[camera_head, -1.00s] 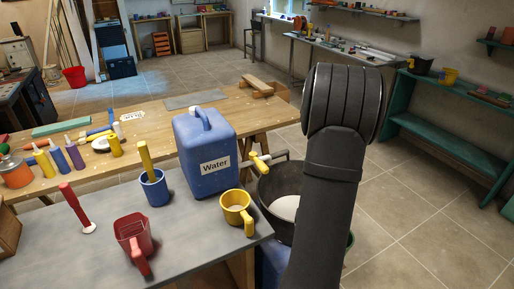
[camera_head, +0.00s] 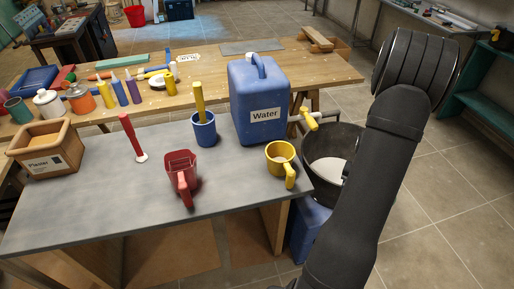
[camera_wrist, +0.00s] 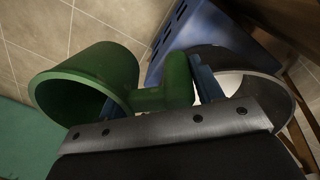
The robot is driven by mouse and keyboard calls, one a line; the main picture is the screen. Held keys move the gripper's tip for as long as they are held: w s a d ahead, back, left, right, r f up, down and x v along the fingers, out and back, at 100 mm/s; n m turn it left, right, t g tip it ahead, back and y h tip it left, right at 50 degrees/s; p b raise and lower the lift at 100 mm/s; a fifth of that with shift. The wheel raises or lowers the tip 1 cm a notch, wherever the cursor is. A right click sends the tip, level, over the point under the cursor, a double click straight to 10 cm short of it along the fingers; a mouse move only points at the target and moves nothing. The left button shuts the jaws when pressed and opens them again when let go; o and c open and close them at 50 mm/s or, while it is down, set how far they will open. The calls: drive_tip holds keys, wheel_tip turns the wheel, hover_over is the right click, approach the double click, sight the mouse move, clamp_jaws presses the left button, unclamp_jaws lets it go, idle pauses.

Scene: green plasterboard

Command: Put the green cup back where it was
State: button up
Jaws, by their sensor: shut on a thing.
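The green cup (camera_wrist: 75,85) shows in the wrist view, tilted with its wide mouth toward the left. My gripper (camera_wrist: 160,97) is shut on the cup's green handle (camera_wrist: 178,78) and holds the cup off to one side. In the head view the cup and my gripper are not visible; my dark arm covers the right side there.
On the grey tabletop (camera_head: 90,205) stand a red cup (camera_head: 180,170), a yellow cup (camera_head: 280,152), a blue cup (camera_head: 204,130), a blue water canister (camera_head: 258,95) and a wooden box (camera_head: 45,150). A black bucket (camera_head: 322,180) with white contents stands right of the table. The tabletop's front left is clear.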

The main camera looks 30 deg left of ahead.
drive_tip(key=d, duration=0.5)
drive_tip(key=shift+w+r, duration=0.25)
drive_tip(key=shift+r, duration=0.15)
drive_tip(key=s+a+r+n, duration=0.1)
drive_tip(key=a+r, duration=0.4)
drive_tip(key=a, duration=0.3)
drive_tip(key=a+r+n, duration=0.2)
drive_tip(key=a+r, duration=0.3)
drive_tip(key=a, duration=0.4)
drive_tip(key=s+a+r+n, duration=0.1)
drive_tip(key=a+r, duration=0.4)
drive_tip(key=a, duration=0.3)
drive_tip(key=s+a+n, duration=1.4)
drive_tip(key=s+a, duration=0.5)
drive_tip(key=s, duration=0.2)
drive_tip(key=shift+t+y, duration=0.4)
drive_tip(key=shift+t, duration=0.1)
drive_tip(key=f, duration=1)
drive_tip(key=shift+a, duration=0.2)
drive_tip(key=shift+f, duration=0.1)
drive_tip(key=o, duration=1.1)
drive_tip(key=shift+c, duration=0.2)
